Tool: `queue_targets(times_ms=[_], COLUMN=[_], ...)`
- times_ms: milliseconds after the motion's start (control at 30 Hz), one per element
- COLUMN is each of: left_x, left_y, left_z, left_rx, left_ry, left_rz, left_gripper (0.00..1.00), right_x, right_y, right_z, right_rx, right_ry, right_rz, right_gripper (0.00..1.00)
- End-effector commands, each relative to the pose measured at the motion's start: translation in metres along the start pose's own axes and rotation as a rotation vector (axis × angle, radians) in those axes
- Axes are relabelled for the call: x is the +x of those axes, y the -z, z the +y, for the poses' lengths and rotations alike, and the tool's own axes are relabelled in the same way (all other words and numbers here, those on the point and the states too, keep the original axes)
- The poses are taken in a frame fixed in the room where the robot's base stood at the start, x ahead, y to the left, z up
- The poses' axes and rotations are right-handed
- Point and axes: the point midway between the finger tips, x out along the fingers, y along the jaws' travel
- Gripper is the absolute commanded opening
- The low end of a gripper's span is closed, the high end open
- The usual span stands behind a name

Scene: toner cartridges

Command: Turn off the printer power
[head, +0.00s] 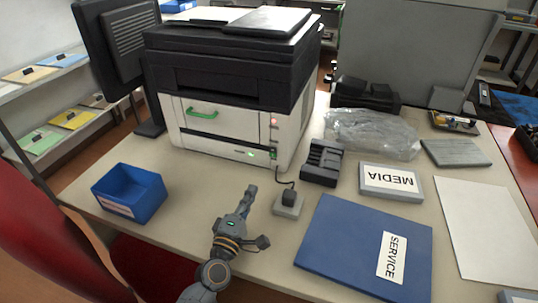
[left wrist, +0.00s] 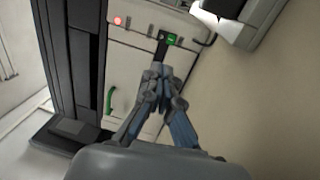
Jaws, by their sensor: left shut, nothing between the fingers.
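The printer (head: 235,128) stands at the back of the table, with a black top and a white front. Its front has a green handle (head: 202,113), a red light (head: 274,120) and a small green-lit part (head: 274,154) low on the right. In the left wrist view the red light (left wrist: 118,21), the green-lit part (left wrist: 172,39) and the green handle (left wrist: 111,100) show sideways. My left gripper (head: 250,190) is shut and empty, in front of the printer and apart from it. Its fingertips (left wrist: 158,72) point toward the green-lit part. My right gripper is out of view.
A blue bin (head: 128,195) stands left of my left arm. A small grey block with a black plug (head: 288,202) and a black cradle (head: 323,162) stand to the right. A blue service folder (head: 345,238) and media box (head: 390,182) lie farther right. A monitor stands behind left.

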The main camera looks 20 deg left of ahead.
Motion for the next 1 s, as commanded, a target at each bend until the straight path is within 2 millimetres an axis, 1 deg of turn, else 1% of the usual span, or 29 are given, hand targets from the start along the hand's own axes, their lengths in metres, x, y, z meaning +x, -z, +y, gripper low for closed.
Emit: queue_targets(times_ms=[33, 100, 167, 267, 367, 500, 700, 833, 1000], left_x=[0.000, 0.003, 0.007, 0.020, 0.040, 0.071, 0.110, 0.128, 0.139], left_y=[0.000, 0.000, 0.000, 0.000, 0.000, 0.000, 0.000, 0.000, 0.000], left_z=[0.000, 0.000, 0.000, 0.002, 0.002, 0.002, 0.001, 0.000, 0.000], left_rx=[0.000, 0.000, 0.000, -0.001, -0.001, 0.001, 0.001, 0.000, 0.000], left_ry=[0.000, 0.000, -0.001, -0.002, -0.003, -0.003, -0.002, -0.001, -0.001], left_rz=[0.000, 0.000, 0.000, 0.001, 0.000, -0.001, -0.001, 0.000, 0.000], left_gripper=[0.00, 0.00, 0.00, 0.00, 0.00, 0.00, 0.00, 0.00, 0.00], right_x=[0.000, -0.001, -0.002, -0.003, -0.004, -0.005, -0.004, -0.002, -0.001], right_y=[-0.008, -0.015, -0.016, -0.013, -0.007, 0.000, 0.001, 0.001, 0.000], right_z=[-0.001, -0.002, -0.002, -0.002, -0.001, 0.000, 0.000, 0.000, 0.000], right_rx=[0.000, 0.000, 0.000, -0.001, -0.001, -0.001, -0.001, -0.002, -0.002], right_ry=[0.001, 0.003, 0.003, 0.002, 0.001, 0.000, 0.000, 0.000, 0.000], right_rz=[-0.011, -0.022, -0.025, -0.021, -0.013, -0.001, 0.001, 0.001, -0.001], right_gripper=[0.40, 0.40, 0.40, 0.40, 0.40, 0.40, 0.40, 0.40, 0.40])
